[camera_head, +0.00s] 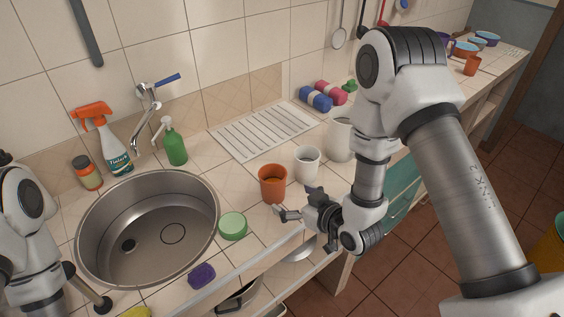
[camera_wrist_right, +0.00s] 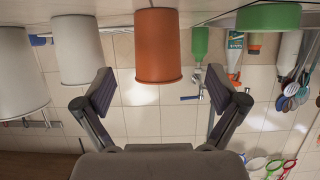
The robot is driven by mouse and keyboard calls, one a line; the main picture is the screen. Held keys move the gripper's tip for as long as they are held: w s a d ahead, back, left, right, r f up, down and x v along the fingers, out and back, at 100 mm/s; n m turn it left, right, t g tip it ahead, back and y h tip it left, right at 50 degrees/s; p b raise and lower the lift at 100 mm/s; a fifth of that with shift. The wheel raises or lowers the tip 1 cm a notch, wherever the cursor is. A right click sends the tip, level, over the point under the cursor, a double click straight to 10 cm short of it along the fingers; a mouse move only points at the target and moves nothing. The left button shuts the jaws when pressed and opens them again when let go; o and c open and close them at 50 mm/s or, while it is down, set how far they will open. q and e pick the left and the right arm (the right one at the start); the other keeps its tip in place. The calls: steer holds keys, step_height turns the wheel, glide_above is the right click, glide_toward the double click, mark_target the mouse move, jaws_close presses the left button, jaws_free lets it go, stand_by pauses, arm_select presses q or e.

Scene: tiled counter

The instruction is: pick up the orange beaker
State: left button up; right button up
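The orange beaker (camera_head: 272,184) stands upright on the tiled counter, right of the sink. My right gripper (camera_head: 296,203) is open and empty, low over the counter's front edge, just in front and to the right of the beaker. In the right wrist view, which is upside down, the beaker (camera_wrist_right: 158,45) shows ahead, between the lines of my two spread fingers (camera_wrist_right: 160,88). The fingers appear apart from it. My left arm is at the left edge of the head view; its gripper does not show.
A white cup (camera_head: 307,165) stands close right of the beaker, with a larger white container (camera_head: 340,140) beyond. A green round tub (camera_head: 233,226) sits to its left, by the sink (camera_head: 82,230). A ribbed drainboard (camera_head: 262,130) lies behind. Another orange cup (camera_head: 471,66) stands far right.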

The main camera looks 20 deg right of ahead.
mark_target(282, 191)
steer(key=x, duration=0.3)
steer(key=shift+a+r+p, duration=0.1)
steer(key=shift+a+p, duration=0.25)
steer(key=w+p, duration=0.1)
steer(key=w, duration=0.1)
steer(key=w+f+p, duration=0.1)
steer(key=w, duration=0.1)
steer(key=shift+w+a+f+p, duration=0.1)
steer(key=shift+w+f+p, duration=0.05)
steer(key=shift+f+p, duration=0.15)
steer(key=shift+w+a+f, duration=0.25)
steer(key=shift+w+a, duration=0.05)
steer(key=shift+w, duration=0.05)
steer(key=shift+s+d+r, duration=0.1)
steer(key=shift+s+d, duration=0.05)
steer(key=c, duration=1.4)
arm_select(q)
steer(key=r, duration=0.3)
steer(key=shift+w+a, duration=0.15)
steer(key=shift+w, duration=0.05)
arm_select(e)
steer(key=shift+o, duration=0.2)
